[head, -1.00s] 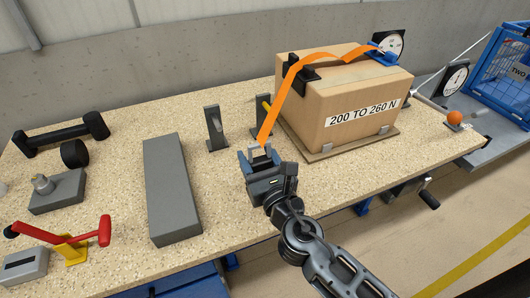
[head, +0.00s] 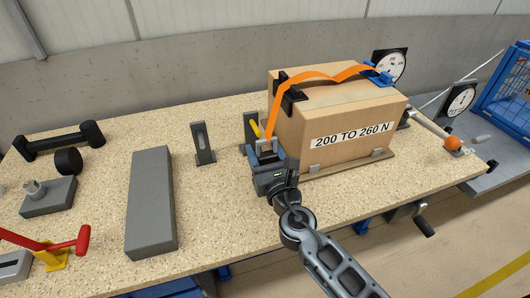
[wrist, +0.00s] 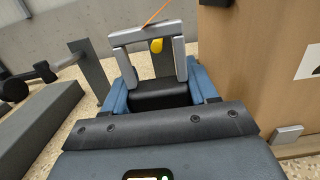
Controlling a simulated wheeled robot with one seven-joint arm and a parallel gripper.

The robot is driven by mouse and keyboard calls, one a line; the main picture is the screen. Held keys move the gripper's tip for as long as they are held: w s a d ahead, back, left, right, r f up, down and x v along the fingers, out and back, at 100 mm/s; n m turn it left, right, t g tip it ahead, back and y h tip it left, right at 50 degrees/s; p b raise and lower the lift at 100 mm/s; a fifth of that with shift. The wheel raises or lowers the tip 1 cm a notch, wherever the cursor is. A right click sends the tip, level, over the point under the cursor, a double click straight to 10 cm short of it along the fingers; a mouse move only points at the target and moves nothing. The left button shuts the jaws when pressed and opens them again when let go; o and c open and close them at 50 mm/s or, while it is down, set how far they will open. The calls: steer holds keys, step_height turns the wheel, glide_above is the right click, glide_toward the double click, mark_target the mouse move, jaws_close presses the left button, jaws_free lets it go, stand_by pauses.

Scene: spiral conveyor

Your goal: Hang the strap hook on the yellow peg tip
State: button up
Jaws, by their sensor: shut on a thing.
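My gripper (head: 267,158) is shut on the metal strap hook (head: 266,146), close to the box's left front corner. The orange strap (head: 312,75) runs from the hook up over the cardboard box (head: 335,130). The yellow peg tip (head: 256,129) shows just behind and left of the hook, by a dark upright post (head: 249,124). In the wrist view the silver hook frame (wrist: 147,32) stands between my blue fingers (wrist: 160,88). The yellow tip (wrist: 156,45) appears inside the frame's opening, just under its top bar. I cannot tell whether they touch.
A slotted grey bracket (head: 203,144) and a long grey block (head: 152,200) stand to the left. Black strap guides (head: 291,97) sit on the box edge. A dial (head: 389,64) stands behind the box.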

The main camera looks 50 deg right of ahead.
mark_target(252, 131)
steer(key=shift+f+x, duration=0.2)
steer(key=shift+x, duration=0.75)
steer(key=shift+f+x, duration=0.15)
steer(key=shift+x, duration=0.8)
steer(key=shift+f+x, duration=0.2)
steer(key=shift+x, duration=0.7)
steer(key=shift+x, duration=0.9)
steer(key=shift+w+d+f, duration=0.1)
steer(key=shift+w+d, duration=0.1)
steer(key=shift+w, duration=0.1)
steer(key=shift+w+d+f, duration=0.35)
steer(key=shift+w+f, duration=0.2)
steer(key=o, duration=0.9)
steer(key=shift+c, duration=0.2)
steer(key=v, duration=0.6)
steer(key=shift+s+a+b, duration=0.15)
steer(key=shift+s+b, duration=0.1)
steer(key=shift+b, duration=0.15)
steer(key=shift+s+a, duration=0.35)
steer(key=shift+s, duration=0.15)
